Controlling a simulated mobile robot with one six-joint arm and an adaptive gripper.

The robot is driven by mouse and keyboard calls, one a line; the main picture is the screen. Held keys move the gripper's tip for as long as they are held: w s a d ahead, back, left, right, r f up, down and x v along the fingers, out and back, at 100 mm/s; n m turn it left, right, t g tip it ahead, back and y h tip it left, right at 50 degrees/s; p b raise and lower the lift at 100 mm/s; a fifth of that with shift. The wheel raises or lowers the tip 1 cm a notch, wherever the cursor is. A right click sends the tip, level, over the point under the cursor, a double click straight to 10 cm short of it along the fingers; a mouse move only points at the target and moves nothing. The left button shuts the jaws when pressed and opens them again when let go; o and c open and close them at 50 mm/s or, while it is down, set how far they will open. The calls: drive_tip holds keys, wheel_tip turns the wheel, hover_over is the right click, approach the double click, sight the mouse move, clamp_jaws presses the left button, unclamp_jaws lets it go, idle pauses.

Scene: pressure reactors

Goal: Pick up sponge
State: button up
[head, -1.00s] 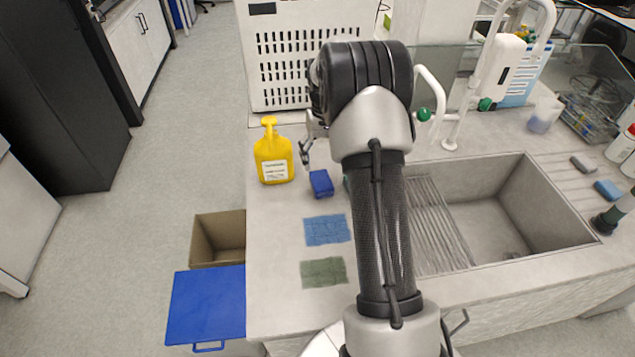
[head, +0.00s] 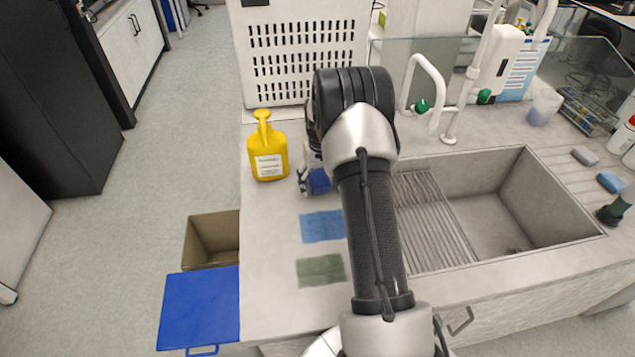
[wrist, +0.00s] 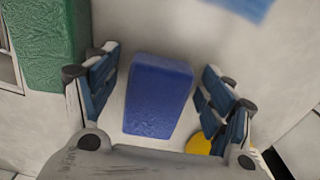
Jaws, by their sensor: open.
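A dark blue block-shaped sponge (wrist: 158,97) lies on the counter, between the two fingers of my gripper (wrist: 157,90) in the wrist view. The fingers are open, with a gap on each side of the sponge. In the head view the sponge (head: 318,181) shows in part, with my gripper (head: 310,183) down around it near the yellow bottle. My arm hides its right side there. A green block (wrist: 42,40), perhaps another sponge, shows at upper left in the wrist view; my arm hides that area in the head view.
A yellow bottle (head: 268,155) stands left of my gripper. A blue cloth (head: 322,226) and a green cloth (head: 321,270) lie flat in front. A sink (head: 490,215) is to the right. A white perforated box (head: 300,60) stands behind. An open bin (head: 212,240) is beyond the counter's left edge.

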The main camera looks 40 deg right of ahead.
drive_tip(key=shift+r, duration=0.1)
drive_tip(key=c, duration=1)
drive_tip(key=shift+o, duration=0.2)
